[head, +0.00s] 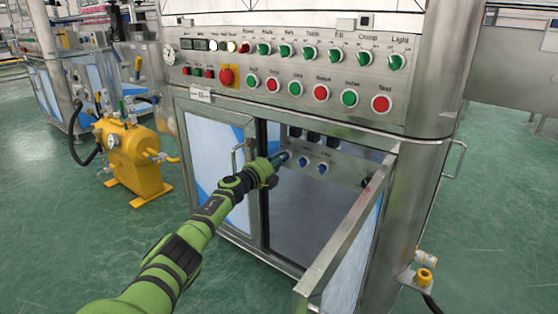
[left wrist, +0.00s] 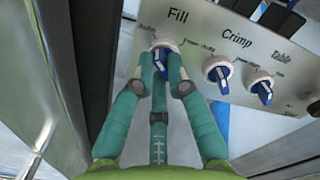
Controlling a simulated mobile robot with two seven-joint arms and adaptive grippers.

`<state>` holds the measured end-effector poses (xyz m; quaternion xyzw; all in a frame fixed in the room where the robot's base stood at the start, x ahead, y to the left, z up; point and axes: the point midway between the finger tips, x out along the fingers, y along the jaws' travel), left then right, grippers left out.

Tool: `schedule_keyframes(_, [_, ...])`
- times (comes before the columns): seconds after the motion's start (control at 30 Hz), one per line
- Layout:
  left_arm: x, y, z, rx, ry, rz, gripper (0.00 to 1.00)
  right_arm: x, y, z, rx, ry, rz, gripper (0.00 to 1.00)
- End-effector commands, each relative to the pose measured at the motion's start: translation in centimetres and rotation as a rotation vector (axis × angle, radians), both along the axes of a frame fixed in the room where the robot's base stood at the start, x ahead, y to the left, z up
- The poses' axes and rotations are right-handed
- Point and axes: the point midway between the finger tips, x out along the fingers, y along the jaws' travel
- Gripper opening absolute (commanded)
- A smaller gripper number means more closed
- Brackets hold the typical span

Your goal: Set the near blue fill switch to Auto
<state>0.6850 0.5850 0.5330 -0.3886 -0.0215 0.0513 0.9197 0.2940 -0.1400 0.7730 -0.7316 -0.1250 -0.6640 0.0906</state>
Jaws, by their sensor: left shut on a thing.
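The Fill switch (left wrist: 160,45), a blue knob on a white ring under the label "Fill", is at the left of a grey panel (head: 335,170) inside the open cabinet. My left gripper (left wrist: 160,66) is shut on this knob, with a green finger on each side of it; the gripper also shows in the head view (head: 281,158). The fingers hide part of the knob, so I cannot tell its exact pointing. My right gripper is in neither view.
The Crimp switch (left wrist: 217,72) and Table switch (left wrist: 261,86), both blue, sit close to the right of Fill. The open cabinet door (head: 345,225) stands at the right. A closed door (head: 215,165) is at the left. Dark components (head: 312,137) sit above the switches.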

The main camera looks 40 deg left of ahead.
Motion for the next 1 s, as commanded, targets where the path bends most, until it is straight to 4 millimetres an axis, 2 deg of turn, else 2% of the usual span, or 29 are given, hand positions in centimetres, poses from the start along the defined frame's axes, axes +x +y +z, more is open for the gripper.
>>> schedule_keyframes(0.1, [0.0,0.0,-0.1,-0.005,0.002,-0.001,0.0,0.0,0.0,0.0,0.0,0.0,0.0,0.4])
schedule_keyframes(0.13, [0.0,0.0,-0.2,-0.005,0.002,-0.001,0.24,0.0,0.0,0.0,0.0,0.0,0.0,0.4])
schedule_keyframes(0.17, [0.0,0.0,-0.1,-0.004,0.002,-0.001,0.26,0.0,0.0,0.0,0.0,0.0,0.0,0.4])
schedule_keyframes(0.63, [-0.6,0.0,-0.1,0.001,0.002,0.001,0.26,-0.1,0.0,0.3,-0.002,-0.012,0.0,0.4])
schedule_keyframes(1.0, [-4.7,-0.6,-0.2,0.003,0.005,-0.003,0.26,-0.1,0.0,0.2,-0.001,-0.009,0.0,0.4])
